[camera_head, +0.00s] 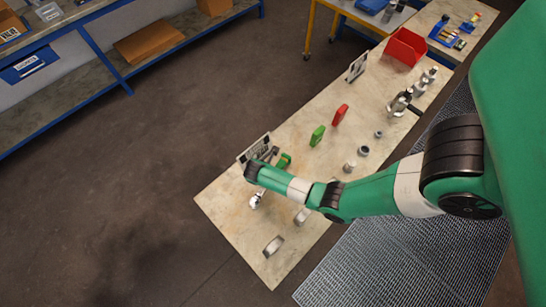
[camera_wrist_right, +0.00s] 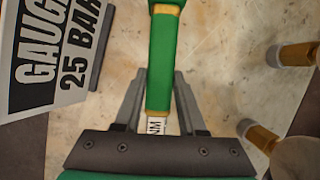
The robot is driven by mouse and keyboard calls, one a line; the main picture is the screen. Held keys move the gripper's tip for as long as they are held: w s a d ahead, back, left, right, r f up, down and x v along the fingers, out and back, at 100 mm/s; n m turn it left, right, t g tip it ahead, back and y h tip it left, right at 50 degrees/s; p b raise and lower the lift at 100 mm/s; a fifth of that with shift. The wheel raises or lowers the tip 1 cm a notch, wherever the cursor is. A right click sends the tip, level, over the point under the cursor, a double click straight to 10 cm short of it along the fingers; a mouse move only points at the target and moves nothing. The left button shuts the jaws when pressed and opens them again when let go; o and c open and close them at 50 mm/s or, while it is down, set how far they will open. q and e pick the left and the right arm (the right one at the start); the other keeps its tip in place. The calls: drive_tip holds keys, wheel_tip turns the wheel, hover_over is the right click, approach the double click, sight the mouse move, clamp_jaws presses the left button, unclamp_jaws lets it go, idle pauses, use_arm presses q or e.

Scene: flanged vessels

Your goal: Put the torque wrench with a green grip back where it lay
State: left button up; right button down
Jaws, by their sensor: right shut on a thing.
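The torque wrench has a green grip with yellow bands, which runs up the middle of the right wrist view (camera_wrist_right: 162,62). My right gripper (camera_wrist_right: 161,78) is shut on this grip, with one grey finger on each side. In the head view a bit of green grip (camera_head: 284,161) shows past my wrist, over the near-left end of the bench (camera_head: 235,205). A shiny metal piece (camera_head: 256,200), perhaps the wrench's head, shows on the other side. My wrist hides the part between. I cannot tell whether the wrench touches the bench. My left gripper is out of view.
A sign reading "GAUGE 25 BAR" (camera_wrist_right: 50,45) stands close left of the grip. Brass-and-metal fittings (camera_wrist_right: 262,135) are close on the right. Green (camera_head: 317,135) and red (camera_head: 340,115) items, metal parts and a red bin (camera_head: 405,47) stand further along the bench.

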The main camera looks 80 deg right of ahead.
drive_tip(key=shift+f, duration=0.15)
drive_tip(key=shift+c, duration=2)
unclamp_jaws()
drive_tip(key=shift+f, duration=0.1)
drive_tip(key=p+v, duration=0.3)
drive_tip(key=v, duration=0.8)
drive_tip(key=shift+a+r, duration=0.2)
drive_tip(key=shift+r, duration=0.1)
drive_tip(key=shift+w+r, duration=0.1)
